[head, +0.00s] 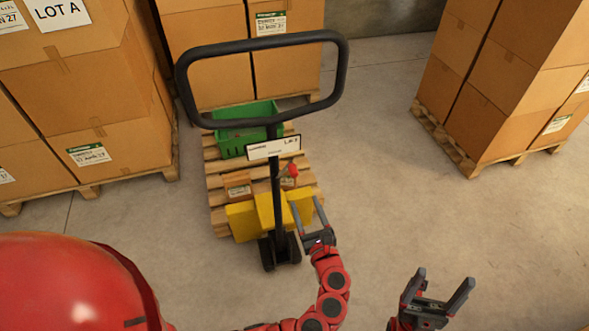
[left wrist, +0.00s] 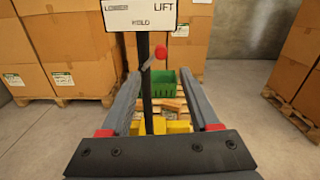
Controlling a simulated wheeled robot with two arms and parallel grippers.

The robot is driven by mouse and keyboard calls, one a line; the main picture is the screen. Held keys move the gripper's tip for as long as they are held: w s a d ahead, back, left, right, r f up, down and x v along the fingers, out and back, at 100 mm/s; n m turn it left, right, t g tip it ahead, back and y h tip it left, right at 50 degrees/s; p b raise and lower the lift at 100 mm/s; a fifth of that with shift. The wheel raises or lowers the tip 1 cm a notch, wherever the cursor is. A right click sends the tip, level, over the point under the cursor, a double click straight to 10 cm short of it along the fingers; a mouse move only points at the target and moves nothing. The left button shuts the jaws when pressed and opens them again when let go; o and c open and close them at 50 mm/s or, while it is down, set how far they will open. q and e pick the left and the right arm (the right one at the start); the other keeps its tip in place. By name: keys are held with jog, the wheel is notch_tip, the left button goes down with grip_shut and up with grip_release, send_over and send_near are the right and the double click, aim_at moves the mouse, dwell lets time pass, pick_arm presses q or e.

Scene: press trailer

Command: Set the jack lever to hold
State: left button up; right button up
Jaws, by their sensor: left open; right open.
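The pallet jack has a black loop handle (head: 340,75) on an upright black column (head: 276,195). A small lever with a red knob (head: 292,170) sticks out to the right of the column, below a white label plate (head: 273,148). In the left wrist view the plate (left wrist: 140,15) shows LIFT at upper right and what looks like HOLD lower down. There the red knob (left wrist: 161,52) tilts up and right, under the LIFT side. My left gripper (head: 305,202) is open, below the knob, with nothing held; the column shows between its fingers. My right gripper (head: 446,277) is open and empty, away to the right.
The jack's yellow body (head: 243,220) stands at a wooden pallet (head: 217,185) carrying a green crate (head: 231,140) and small boxes. Stacked cartons on pallets stand left (head: 85,90), behind (head: 205,65) and right (head: 505,85). The floor at right (head: 400,200) is clear.

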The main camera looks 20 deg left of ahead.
aim_at(296, 176)
pick_arm(q)
jog(key=p+x, duration=0.1)
jog(key=x, duration=1.2)
jog(key=shift+w, duration=0.2)
jog(key=c, duration=1)
jog(key=shift+d+f, duration=0.1)
jog(key=shift+f, duration=0.05)
